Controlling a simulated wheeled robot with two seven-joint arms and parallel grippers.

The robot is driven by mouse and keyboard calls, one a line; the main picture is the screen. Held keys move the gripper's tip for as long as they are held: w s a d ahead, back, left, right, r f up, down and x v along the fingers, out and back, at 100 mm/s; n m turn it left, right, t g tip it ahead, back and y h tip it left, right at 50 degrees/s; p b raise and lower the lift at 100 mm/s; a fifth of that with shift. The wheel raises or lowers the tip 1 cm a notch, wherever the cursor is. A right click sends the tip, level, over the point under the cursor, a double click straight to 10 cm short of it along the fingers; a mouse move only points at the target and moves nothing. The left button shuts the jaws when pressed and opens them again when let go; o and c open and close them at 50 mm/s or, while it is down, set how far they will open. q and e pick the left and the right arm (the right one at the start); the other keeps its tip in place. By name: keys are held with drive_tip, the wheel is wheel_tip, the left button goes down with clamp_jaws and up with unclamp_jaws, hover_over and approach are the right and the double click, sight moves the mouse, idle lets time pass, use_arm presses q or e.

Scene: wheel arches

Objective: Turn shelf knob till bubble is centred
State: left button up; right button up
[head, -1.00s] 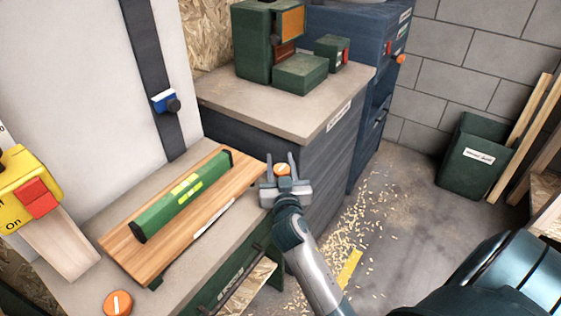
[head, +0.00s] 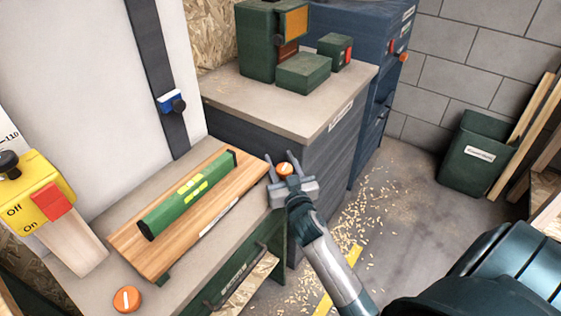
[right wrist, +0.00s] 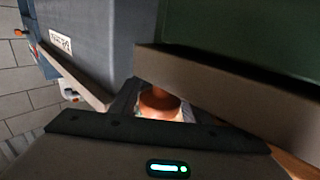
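A green spirit level (head: 165,216) with a yellow-green vial (head: 194,188) lies along a wooden shelf board (head: 157,257). The bubble's place in the vial is too small to make out. One orange knob (head: 285,169) is beyond the board's right end, and a second orange knob (head: 127,299) with a white mark is at its near left end. My right gripper (head: 281,161) has its fingers apart, with the far knob between or just beyond them; contact is unclear. That knob (right wrist: 159,103) also shows ahead in the right wrist view, partly hidden. My left gripper is out of view.
A yellow switch box (head: 35,200) with a red paddle stands at the left. A dark cabinet (head: 260,142) with green machines on top is just behind my right gripper. A green bin (head: 474,160) stands at the back right. The floor between has wood shavings.

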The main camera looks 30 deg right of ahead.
drive_tip(key=shift+o, duration=0.9)
drive_tip(key=shift+s+a+f, duration=0.1)
drive_tip(key=shift+s+a, duration=0.05)
drive_tip(key=shift+s, duration=0.4)
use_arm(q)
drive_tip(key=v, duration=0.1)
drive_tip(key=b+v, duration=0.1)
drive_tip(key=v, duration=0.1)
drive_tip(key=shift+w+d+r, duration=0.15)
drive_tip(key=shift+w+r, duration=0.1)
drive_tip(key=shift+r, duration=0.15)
use_arm(e)
drive_tip(key=v, duration=1.6)
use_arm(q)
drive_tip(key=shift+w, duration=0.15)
use_arm(e)
drive_tip(key=shift+s+a, duration=0.1)
